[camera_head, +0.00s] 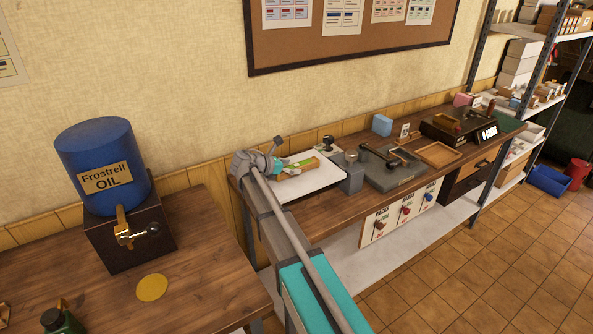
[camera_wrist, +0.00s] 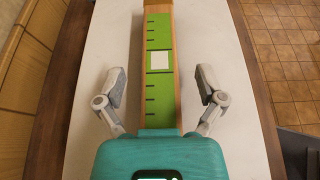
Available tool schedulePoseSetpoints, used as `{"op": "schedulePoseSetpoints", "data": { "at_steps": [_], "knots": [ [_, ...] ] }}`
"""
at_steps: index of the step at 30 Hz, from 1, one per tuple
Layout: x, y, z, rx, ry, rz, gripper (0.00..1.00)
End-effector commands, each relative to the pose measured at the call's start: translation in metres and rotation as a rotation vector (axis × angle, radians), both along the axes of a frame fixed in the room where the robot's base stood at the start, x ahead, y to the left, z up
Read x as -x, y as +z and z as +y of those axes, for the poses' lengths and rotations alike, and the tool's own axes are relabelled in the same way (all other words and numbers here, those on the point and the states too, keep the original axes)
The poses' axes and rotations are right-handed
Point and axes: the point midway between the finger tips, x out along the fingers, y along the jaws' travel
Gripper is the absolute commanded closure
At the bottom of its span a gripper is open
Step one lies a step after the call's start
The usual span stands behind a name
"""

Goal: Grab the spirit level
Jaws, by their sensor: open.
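The spirit level appears to be the wooden bar with a green, tick-marked face and a white square (camera_wrist: 158,88). It lies on a white board (camera_wrist: 105,35), lengthwise in the wrist view. In the head view, the level (camera_head: 303,170) is partly hidden by my arm and gripper. My gripper (camera_wrist: 160,82) is open, one finger on each side of the bar, with a gap to it on both sides. The bar's near end is hidden behind the gripper body. In the head view, my gripper (camera_head: 282,167) is over the left part of the board. I cannot tell its exact height.
Right of the board are a grey press (camera_head: 385,168), a wooden tray (camera_head: 438,154) and a blue block (camera_head: 382,125). A switch panel (camera_head: 402,210) hangs on the bench front. A blue oil drum (camera_head: 103,150) stands on the left table.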

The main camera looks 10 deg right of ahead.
Motion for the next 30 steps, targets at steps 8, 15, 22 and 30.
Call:
{"op": "schedulePoseSetpoints", "data": {
  "at_steps": [8, 15, 22, 30],
  "knots": [
    [0.0001, 0.0001, 0.0003, 0.000, 0.000, 0.000, 0.11],
    [0.0001, 0.0001, 0.0004, 0.000, 0.000, 0.000, 0.45],
    [0.0001, 0.0001, 0.0004, 0.000, 0.000, 0.000, 0.88],
    [0.0002, 0.0001, 0.0002, 0.000, 0.000, 0.000, 1.00]
  ]
}}
